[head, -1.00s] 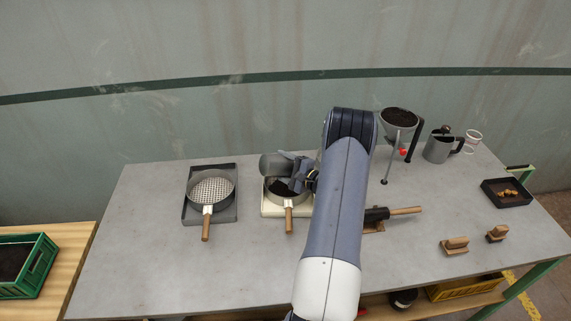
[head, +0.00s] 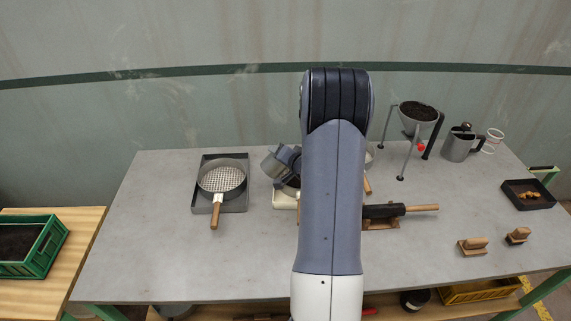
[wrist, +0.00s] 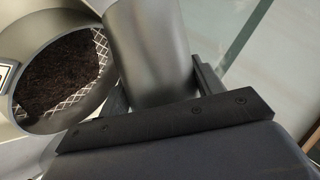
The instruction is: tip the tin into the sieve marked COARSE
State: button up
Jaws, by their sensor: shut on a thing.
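My gripper (head: 289,160) is shut on the grey tin (head: 272,165), which is held tilted above the bench. In the wrist view the tin (wrist: 150,45) fills the space between the jaws, and its inside is hidden. Beside it is a round sieve (wrist: 18,105) with dark crumbly material (wrist: 60,75) on a light mesh. In the head view that middle sieve is mostly hidden behind my arm and gripper. The left sieve (head: 221,179), empty with a wide mesh and wooden handle, sits on a dark tray (head: 240,202). I cannot read any sieve's marking.
Part of a cream tray (head: 284,201) shows left of my arm. A wooden handle (head: 367,185) and a dark tool (head: 383,211) lie right of it. The front left bench is clear.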

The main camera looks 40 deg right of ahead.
aim_at(265, 163)
jog(key=shift+a+f+n+h+b, duration=0.25)
jog(key=shift+n+h+b, duration=0.2)
jog(key=shift+b, duration=0.65)
jog(key=a+n+h+b, duration=0.1)
jog(key=b, duration=0.3)
jog(key=a+n+h+b, duration=0.1)
jog(key=b, duration=0.4)
jog(key=shift+w+a+r+g+b, duration=0.1)
jog(key=shift+w+a+g+b, duration=0.2)
jog(key=shift+w+g, duration=0.1)
jog(key=a+b, duration=0.1)
jog(key=b, duration=0.5)
jog(key=f+n+h+b, duration=0.1)
jog(key=b, duration=0.5)
jog(key=a+n+b, duration=0.1)
jog(key=b, duration=0.5)
jog(key=shift+w+a+f+n+h+b, duration=0.15)
jog(key=shift+w+a+n+h+b, duration=0.1)
jog(key=shift+w+a+h+b, duration=0.15)
jog(key=shift+s+r+b, duration=0.1)
jog(key=shift+r+b, duration=0.1)
jog(key=shift+b, duration=0.2)
jog(key=shift+r, duration=0.15)
notch_tip(265, 163, up, 4)
jog(key=p, duration=0.3)
